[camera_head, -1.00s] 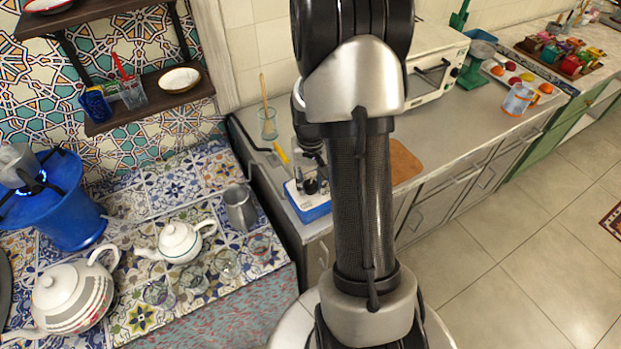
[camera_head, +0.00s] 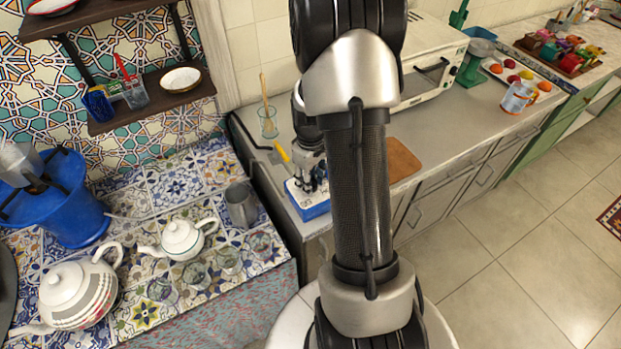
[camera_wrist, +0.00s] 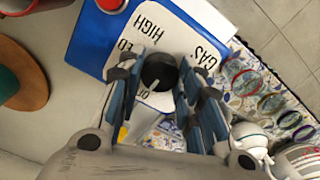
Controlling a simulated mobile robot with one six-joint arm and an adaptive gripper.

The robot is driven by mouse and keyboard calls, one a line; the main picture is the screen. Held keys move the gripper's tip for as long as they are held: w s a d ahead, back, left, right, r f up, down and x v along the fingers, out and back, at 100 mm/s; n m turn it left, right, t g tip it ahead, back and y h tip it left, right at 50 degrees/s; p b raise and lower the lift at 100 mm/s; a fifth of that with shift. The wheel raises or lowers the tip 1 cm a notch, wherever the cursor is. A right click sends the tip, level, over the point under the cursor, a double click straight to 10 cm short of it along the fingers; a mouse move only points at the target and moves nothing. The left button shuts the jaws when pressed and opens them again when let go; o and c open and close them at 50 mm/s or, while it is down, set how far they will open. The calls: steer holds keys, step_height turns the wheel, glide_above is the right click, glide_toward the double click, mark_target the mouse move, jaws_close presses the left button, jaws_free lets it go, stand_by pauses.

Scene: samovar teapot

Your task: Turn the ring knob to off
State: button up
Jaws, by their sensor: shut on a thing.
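The ring knob (camera_wrist: 158,68) is black and round, on the white label panel (camera_wrist: 152,22) of a blue box. Its pale pointer mark faces the lower left, toward a partly hidden label starting with "O". The words HIGH and GAS are readable on the panel. My gripper (camera_wrist: 159,79) is shut on the knob, with a finger on each side. The blue burner stand (camera_head: 62,210) at left shows no flame.
White teapots (camera_head: 182,240) (camera_head: 76,294), clear glasses and a metal jug (camera_head: 241,205) stand on the tiled surface left of the box. A glass (camera_head: 268,123) is behind it. A brown board (camera_head: 402,160) lies to its right.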

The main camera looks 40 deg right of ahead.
stand_by(0.4)
steer(key=o, duration=1.1)
steer(key=shift+r, duration=0.15)
step_height(320, 180, up, 12)
steer(key=shift+f, duration=0.1)
stand_by(0.3)
